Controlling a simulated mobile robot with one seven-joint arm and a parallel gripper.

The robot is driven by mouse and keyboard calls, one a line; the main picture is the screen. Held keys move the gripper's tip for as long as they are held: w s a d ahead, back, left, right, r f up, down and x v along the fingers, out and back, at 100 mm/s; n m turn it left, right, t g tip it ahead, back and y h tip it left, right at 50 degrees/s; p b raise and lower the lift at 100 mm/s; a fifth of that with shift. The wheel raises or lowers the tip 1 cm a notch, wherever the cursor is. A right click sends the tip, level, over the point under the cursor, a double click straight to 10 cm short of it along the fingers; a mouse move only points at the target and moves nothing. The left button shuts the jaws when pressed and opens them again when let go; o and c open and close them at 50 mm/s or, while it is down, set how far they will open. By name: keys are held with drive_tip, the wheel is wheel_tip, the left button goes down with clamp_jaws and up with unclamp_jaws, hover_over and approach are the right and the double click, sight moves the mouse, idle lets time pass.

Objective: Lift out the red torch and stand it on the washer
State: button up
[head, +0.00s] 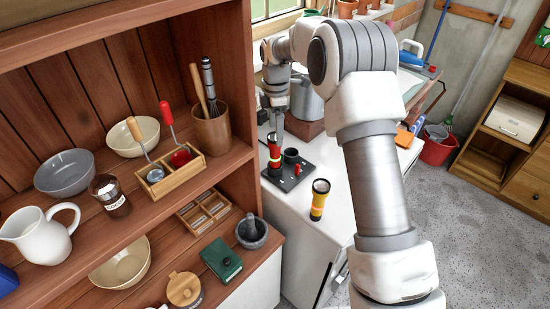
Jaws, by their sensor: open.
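The red torch (275,155) stands upright in a dark rack (300,180) on the white washer top (283,204). It is red with dark bands, and its lower end is hidden in the rack. My gripper (277,128) is open and points down at the torch's upper end. Whether its fingers are around the torch or just above it is too small to tell.
A yellow and black torch (318,203) stands upright on the washer in front of the rack. A dark cylinder (291,156) is in the rack beside the red torch. A wooden shelf unit (240,155) borders the washer on the left. Some washer top is bare at the front.

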sight(275, 154)
wheel_tip(275, 154, down, 11)
drive_tip(key=shift+a+r+p, duration=0.15)
drive_tip(key=shift+p, duration=0.45)
clamp_jaws()
